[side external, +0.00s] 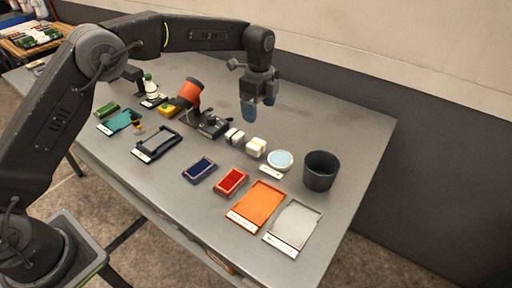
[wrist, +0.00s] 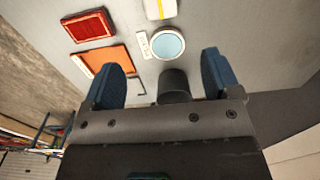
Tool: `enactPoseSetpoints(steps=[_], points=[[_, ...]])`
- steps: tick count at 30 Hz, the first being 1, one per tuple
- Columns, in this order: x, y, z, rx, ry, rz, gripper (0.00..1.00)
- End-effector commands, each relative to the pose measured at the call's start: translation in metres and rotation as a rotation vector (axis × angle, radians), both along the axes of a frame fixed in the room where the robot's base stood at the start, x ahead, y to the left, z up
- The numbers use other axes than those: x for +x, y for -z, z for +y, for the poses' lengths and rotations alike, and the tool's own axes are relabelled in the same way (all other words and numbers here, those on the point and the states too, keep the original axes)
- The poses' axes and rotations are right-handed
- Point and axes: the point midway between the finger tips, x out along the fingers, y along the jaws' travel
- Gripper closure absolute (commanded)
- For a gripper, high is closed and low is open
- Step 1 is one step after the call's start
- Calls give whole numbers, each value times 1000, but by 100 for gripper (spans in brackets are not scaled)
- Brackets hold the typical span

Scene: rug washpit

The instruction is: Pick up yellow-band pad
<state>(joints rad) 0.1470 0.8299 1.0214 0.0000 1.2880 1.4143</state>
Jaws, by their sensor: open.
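The yellow-band pad (side external: 256,146) is a small white block with a yellow band, lying on the grey table near its middle. In the wrist view the pad (wrist: 160,8) is cut off by the top edge. My gripper (side external: 258,106) hangs above the table with its blue fingers pointing down, apart from the pad. In the wrist view my gripper (wrist: 163,62) has its fingers wide apart with nothing held between them.
A similar white block (side external: 234,136) sits just left of the pad. A round pale-blue dish (side external: 280,160) and a dark cup (side external: 320,171) stand to the right. Red (side external: 231,181) and orange (side external: 258,205) trays lie in front. The table behind is clear.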

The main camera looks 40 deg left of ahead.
Motion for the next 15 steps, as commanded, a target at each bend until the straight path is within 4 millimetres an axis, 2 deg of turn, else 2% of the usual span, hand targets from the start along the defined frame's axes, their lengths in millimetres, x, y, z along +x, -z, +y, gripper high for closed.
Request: enactPoseSetpoints(steps=[5,12,15], points=[[1,24,-1,1,13,7,17],[1,69,0,1,10,7,17],[1,81,0,1,10,4,17]])
